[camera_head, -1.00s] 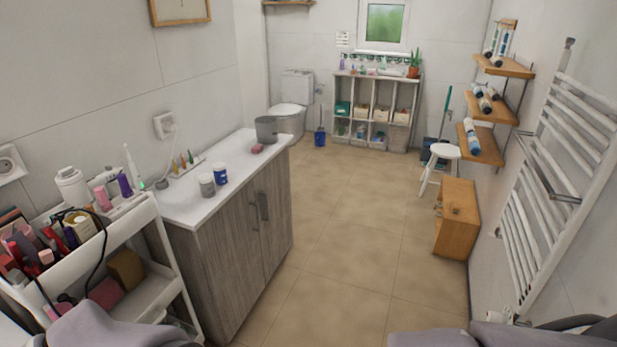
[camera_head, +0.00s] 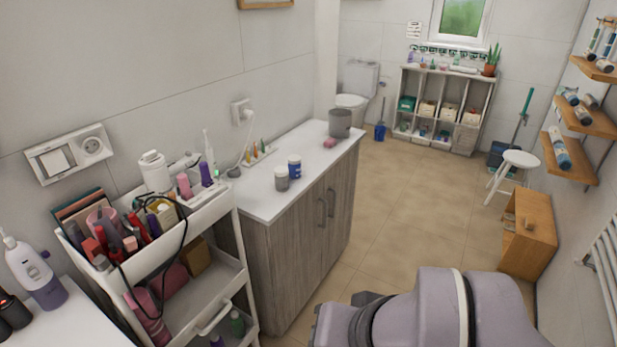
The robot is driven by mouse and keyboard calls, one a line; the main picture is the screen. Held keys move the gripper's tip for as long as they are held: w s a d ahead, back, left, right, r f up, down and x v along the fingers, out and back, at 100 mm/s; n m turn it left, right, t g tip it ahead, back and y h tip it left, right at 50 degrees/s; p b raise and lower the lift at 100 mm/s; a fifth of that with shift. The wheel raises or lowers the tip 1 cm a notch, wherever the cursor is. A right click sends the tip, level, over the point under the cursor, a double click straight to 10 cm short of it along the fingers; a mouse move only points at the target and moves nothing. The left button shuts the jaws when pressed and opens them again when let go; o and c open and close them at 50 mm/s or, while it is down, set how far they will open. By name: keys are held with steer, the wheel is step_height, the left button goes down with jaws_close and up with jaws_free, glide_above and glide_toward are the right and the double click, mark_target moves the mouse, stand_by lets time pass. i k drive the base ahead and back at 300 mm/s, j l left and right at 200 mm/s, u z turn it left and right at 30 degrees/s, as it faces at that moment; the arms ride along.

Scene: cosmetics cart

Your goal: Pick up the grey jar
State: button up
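A small grey jar (camera_head: 281,180) stands upright on the white countertop (camera_head: 262,205) near its front edge. A blue jar with a white label (camera_head: 294,168) stands close to it, just behind and to the right. A larger grey bin-like container (camera_head: 340,123) stands at the far end of the same counter. Part of my lilac-grey arm shows at the bottom right, in front of the cabinet and over the floor. My gripper's fingers are not visible.
A white cart (camera_head: 200,219) with cosmetics and a dark cable stands left of the cabinet (camera_head: 300,238). A pink soap (camera_head: 329,143) and a small bottle rack (camera_head: 258,155) are on the counter. The tiled floor (camera_head: 410,190) to the right is open.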

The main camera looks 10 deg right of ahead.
mark_target(282, 180)
steer(key=i+l+u, duration=0.55)
steer(key=l, duration=0.35)
steer(key=i+l+u, duration=0.1)
steer(key=i+u, duration=0.15)
steer(key=i, duration=0.2)
steer(key=i+l+u, duration=0.3)
steer(key=i, duration=0.15)
steer(key=i+l+u, duration=0.25)
steer(key=i, duration=0.15)
steer(key=j, duration=0.1)
